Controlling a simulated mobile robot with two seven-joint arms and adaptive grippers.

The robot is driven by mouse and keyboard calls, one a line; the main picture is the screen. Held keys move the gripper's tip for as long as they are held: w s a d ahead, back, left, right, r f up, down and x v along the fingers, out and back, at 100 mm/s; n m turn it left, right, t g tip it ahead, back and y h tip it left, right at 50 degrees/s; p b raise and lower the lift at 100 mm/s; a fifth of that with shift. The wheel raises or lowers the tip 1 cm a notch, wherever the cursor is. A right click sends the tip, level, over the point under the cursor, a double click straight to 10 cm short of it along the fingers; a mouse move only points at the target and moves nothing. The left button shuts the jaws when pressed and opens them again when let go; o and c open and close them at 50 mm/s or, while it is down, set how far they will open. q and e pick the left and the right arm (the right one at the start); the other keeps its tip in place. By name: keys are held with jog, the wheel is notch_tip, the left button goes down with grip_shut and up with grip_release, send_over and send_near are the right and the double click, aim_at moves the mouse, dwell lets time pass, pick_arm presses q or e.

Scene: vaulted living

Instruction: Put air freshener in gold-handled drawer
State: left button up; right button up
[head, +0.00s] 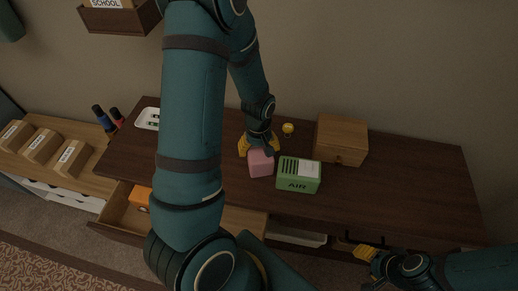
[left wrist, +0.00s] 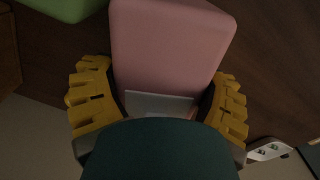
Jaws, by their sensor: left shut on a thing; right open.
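My left gripper (head: 259,146) is shut on a pink block (head: 261,164) at the dark wooden tabletop. In the left wrist view the yellow fingers of the left gripper (left wrist: 158,105) sit on both sides of the pink block (left wrist: 170,45), which has a pale label. A green box marked AIR (head: 298,185) stands just right of the pink block. A drawer (head: 234,217) stands open under the left part of the table; its handle cannot be made out. My right gripper (head: 367,254) is open and empty by the table's front edge, near a dark handle (head: 346,238).
A small wooden box (head: 340,140) stands behind the green box, with a small yellow object (head: 288,128) to its left. A white tray (head: 148,118) lies at the back left. An orange item (head: 140,196) is in the open drawer. The tabletop's right end is clear.

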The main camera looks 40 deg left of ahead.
pick_arm(q)
jog(key=shift+r, duration=0.1)
jog(key=o, duration=1.1)
